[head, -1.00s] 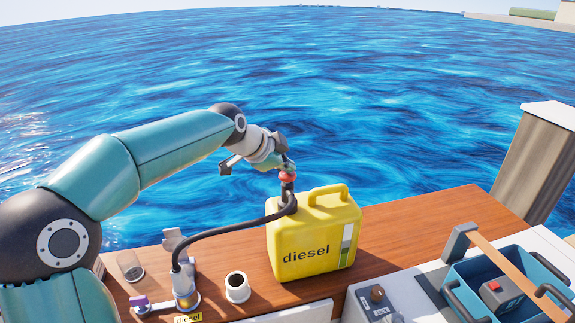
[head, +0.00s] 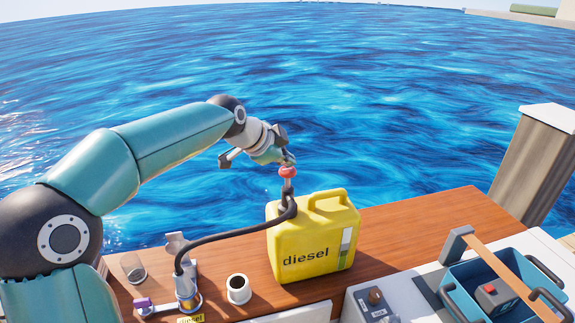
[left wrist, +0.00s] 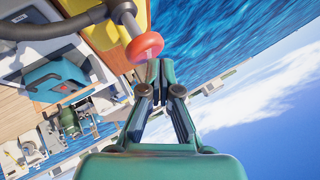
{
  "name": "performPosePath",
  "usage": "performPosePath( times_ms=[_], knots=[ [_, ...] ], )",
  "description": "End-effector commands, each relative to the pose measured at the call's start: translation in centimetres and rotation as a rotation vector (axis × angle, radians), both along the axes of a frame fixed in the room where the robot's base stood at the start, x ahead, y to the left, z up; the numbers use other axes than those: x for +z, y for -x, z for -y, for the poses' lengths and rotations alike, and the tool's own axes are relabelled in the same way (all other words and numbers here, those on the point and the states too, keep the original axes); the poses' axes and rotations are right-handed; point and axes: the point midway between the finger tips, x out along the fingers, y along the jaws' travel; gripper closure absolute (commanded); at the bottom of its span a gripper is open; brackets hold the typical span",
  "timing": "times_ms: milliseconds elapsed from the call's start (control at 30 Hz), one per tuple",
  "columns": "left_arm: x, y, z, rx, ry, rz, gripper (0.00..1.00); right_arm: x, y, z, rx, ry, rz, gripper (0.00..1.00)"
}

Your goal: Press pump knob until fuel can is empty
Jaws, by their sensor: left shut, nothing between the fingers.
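The yellow diesel fuel can (head: 300,238) stands upright on the wooden deck, with a part-green level strip on its right side. A pump with a red knob (head: 288,171) rises from its top on a dark stem, and a black hose runs left to a filler fitting (head: 186,292). My left gripper (head: 289,158) is shut and empty, its tips at the top of the knob. In the left wrist view the closed fingers (left wrist: 160,70) point at the red knob (left wrist: 145,47). Whether they touch it is unclear. My right gripper is not in view.
A blue toolbox (head: 470,293) and a grey control box (head: 373,303) lie to the right. Open water lies behind the deck.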

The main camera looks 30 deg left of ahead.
Motion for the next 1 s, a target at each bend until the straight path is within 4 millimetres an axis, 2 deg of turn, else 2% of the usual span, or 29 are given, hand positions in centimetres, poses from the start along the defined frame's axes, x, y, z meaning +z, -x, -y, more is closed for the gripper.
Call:
performPosePath(
  times_ms=[100, 567, 1000],
  knots=[
    [0.7, 0.0, 0.0, 0.000, 0.000, 0.000, 1.00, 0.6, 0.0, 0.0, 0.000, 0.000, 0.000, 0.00],
    [1.2, 0.0, 0.0, 0.000, 0.000, 0.003, 1.00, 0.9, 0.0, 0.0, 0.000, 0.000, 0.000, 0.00],
    [5.4, 0.0, 0.0, 0.000, 0.000, 0.003, 1.00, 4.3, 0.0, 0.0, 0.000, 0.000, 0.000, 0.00]
  ],
)
